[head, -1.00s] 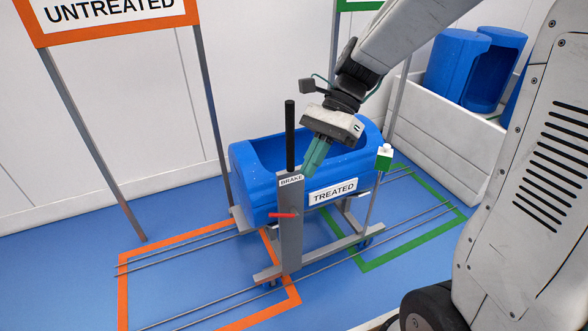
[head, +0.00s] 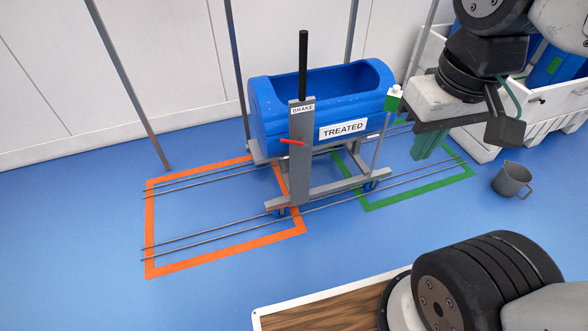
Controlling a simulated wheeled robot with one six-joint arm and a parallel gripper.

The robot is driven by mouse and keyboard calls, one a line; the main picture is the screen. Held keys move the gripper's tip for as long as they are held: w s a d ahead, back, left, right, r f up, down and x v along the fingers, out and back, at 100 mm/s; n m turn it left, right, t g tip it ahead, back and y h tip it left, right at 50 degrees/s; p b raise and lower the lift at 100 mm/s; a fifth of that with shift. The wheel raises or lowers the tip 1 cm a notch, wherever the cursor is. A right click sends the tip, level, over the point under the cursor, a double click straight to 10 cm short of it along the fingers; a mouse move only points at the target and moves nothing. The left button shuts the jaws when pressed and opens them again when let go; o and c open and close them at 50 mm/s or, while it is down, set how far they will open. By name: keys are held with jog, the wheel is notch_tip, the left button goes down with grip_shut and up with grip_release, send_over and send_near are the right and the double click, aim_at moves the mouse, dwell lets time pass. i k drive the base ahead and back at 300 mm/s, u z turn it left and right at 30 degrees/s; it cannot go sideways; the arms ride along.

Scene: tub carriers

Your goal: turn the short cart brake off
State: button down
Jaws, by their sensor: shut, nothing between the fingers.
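The cart (head: 325,190) carries a blue tub (head: 270,115) marked TREATED. Its grey upright plate (head: 301,160) is labelled BRAKE and has a black handle (head: 303,65) on top. The small red brake lever (head: 291,142) crosses the plate nearly level, its end pointing left and slightly up. The cart stands on rails between the orange and green floor frames, overlapping both. My gripper (head: 428,146) is to the right of the cart, apart from it, with green fingers pointing down, shut and empty.
The orange frame (head: 149,235) lies left and the green frame (head: 420,194) right. A green-and-white box on a post (head: 393,98) stands at the cart's right end. A grey mug (head: 512,179) sits on the floor at right. Open blue floor lies in front of the rails.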

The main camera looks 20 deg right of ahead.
aim_at(303, 142)
jog(key=k, duration=0.8)
jog(key=u, duration=1.1)
jog(key=i, duration=1.55)
jog(key=z, duration=0.5)
